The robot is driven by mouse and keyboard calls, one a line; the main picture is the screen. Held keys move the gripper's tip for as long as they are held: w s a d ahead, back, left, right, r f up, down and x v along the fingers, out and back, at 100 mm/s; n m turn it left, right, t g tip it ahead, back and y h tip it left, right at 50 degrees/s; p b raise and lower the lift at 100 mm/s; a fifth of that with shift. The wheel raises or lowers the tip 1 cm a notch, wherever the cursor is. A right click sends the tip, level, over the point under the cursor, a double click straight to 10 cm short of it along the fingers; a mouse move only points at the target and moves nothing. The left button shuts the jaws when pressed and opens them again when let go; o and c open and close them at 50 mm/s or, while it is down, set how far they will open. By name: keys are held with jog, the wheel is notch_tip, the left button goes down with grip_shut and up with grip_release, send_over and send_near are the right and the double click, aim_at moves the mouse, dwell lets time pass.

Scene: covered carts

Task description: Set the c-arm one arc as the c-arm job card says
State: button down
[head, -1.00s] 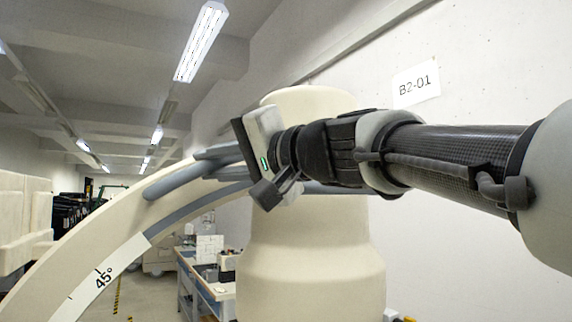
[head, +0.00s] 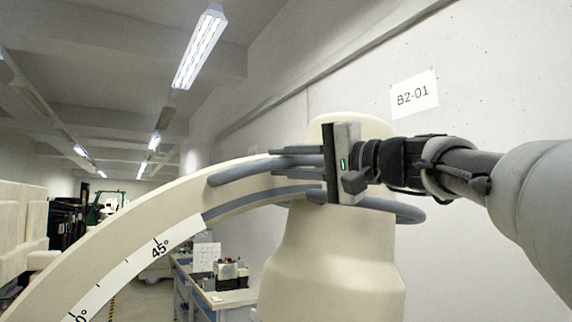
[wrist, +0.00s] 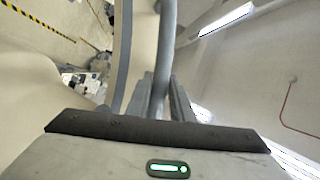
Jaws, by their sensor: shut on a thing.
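The c-arm's cream arc (head: 120,228) curves up from lower left to a thick cream column (head: 335,270). A white scale strip (head: 130,265) on it shows a 45° mark and, lower at the picture's edge, a label cut off to "0°". A grey rail (head: 235,172) runs along the arc's upper part. My gripper (head: 292,158) is shut on this rail in front of the column. In the wrist view the rail (wrist: 165,45) runs between my two fingers (wrist: 163,98). I see no readable job card and no scale pointer.
A workbench (head: 235,297) with dark equipment (head: 231,272) stands behind, left of the column. A concrete wall with a B2-01 sign (head: 414,94) is at right. Pale covered shapes (head: 22,215) stand at far left. Yellow-black floor tape (wrist: 35,20) shows in the wrist view.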

aim_at(306, 161)
jog(key=d, duration=0.1)
jog(key=w+d, duration=0.1)
jog(key=d, duration=0.1)
jog(key=shift+w+d+r+m, duration=0.15)
jog(key=shift+w+r+m, duration=0.05)
jog(key=shift+w+m, duration=0.1)
jog(key=shift+s+a, duration=0.2)
jog(key=shift+s, duration=0.05)
jog(key=c, duration=1.9)
grip_release()
jog(key=shift+s+a, duration=0.15)
jog(key=shift+o, duration=1.3)
jog(key=shift+s+a, duration=0.2)
jog(key=shift+a, duration=0.25)
jog(key=shift+w+d, duration=0.15)
jog(key=shift+d, duration=0.15)
jog(key=b+v, duration=0.2)
jog(key=v, duration=1.5)
jog(key=shift+s+f, duration=0.2)
jog(key=shift+s, duration=0.1)
